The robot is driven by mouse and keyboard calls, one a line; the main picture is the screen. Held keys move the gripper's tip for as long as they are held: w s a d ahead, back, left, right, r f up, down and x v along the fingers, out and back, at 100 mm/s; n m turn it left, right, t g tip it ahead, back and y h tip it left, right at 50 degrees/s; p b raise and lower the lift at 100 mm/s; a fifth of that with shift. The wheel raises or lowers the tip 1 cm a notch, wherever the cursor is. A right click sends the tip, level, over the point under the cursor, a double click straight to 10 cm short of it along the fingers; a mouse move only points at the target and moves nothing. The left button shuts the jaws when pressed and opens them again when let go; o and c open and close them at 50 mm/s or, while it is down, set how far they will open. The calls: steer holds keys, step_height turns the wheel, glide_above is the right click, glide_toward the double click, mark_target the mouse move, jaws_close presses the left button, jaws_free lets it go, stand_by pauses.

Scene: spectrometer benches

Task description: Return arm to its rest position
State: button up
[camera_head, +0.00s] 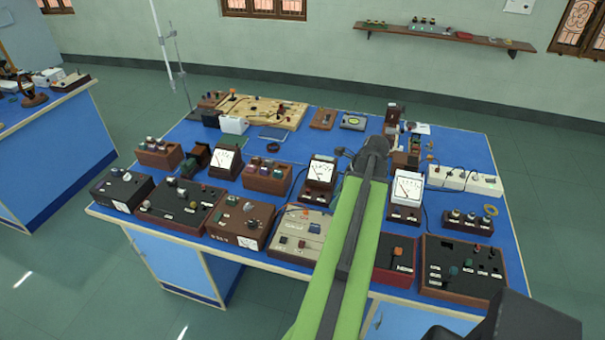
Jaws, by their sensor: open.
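My arm's long green link with a dark strip rises from the bottom edge across the middle of the picture. It ends in a dark joint over the blue bench (452,152). I cannot make out any gripper fingers there. A black shape at the bottom right corner is cut off by the frame, and I cannot tell what it is. The arm hides part of the bench and some of its instruments.
White-faced meters (225,161) and dark control boxes (182,204) crowd the bench, with a wooden board (262,112) at the back. A white power strip (463,180) lies at the right. Another blue bench (45,110) stands left. Green floor (560,190) is clear at the right.

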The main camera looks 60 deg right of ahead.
steer(key=w+a+f+n+g+y+b, duration=0.3)
steer(key=w+a+n, duration=0.5)
steer(key=w+a, duration=1.8)
steer(key=w+a+f+n+h+b, duration=0.1)
steer(key=a+f+n+h, duration=0.1)
steer(key=a+n, duration=1)
steer(key=w+a+f+n+g+h+b, duration=0.1)
steer(key=a+f+n+h, duration=0.1)
steer(key=a+n, duration=1)
steer(key=shift+w+a, duration=0.35)
steer(key=shift+a, duration=0.85)
